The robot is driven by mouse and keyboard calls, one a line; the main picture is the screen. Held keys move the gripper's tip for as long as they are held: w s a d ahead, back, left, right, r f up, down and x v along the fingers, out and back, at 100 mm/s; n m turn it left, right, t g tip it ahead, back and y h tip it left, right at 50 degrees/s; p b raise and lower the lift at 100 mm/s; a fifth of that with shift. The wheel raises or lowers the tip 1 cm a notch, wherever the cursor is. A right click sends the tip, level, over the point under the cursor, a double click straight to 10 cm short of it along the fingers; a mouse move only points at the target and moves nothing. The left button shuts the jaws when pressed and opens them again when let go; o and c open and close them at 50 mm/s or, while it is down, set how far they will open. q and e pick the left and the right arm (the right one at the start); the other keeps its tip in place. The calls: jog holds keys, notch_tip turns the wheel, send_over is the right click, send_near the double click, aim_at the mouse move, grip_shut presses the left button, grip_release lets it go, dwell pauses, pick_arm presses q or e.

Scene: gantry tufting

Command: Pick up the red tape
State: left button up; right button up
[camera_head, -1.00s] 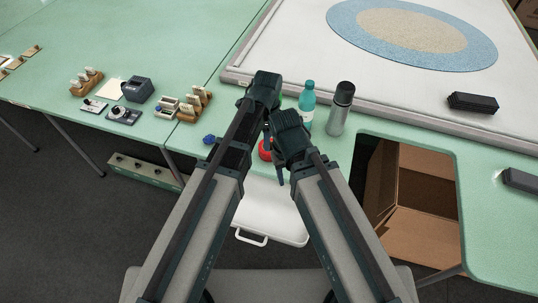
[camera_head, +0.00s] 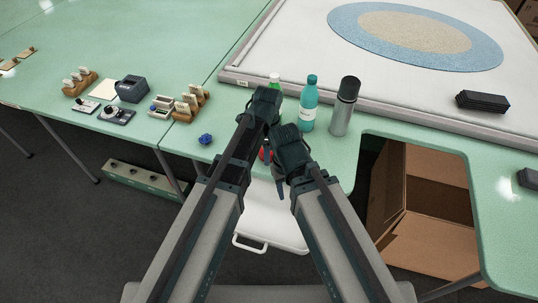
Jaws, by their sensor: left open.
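The red tape (camera_head: 264,155) lies at the table's front edge. Only a small part of it shows, because my arms cover the rest. My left gripper (camera_head: 268,147) points down right at the tape; it is open, with nothing seen between its fingers. I cannot tell whether it touches the tape. My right gripper (camera_head: 280,187) hangs just right of the tape and in front of the table edge. Its jaws are mostly hidden behind its own wrist.
A teal bottle (camera_head: 310,105), a grey flask (camera_head: 344,108) and a green bottle (camera_head: 274,80) stand close behind. A blue knob-like item (camera_head: 206,139) lies to the left. A white tray (camera_head: 270,222) is below the edge, and an open cardboard box (camera_head: 425,215) at right.

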pick_arm(q)
jog(key=shift+f, duration=0.45)
jog(key=shift+r, duration=0.15)
pick_arm(e)
jog(key=shift+f, duration=0.3)
pick_arm(q)
grip_shut()
jog(key=shift+r, duration=0.15)
pick_arm(e)
jog(key=shift+r, duration=0.15)
pick_arm(q)
notch_tip(320, 180, up, 10)
jog(key=p, duration=1)
pick_arm(e)
notch_tip(320, 180, up, 10)
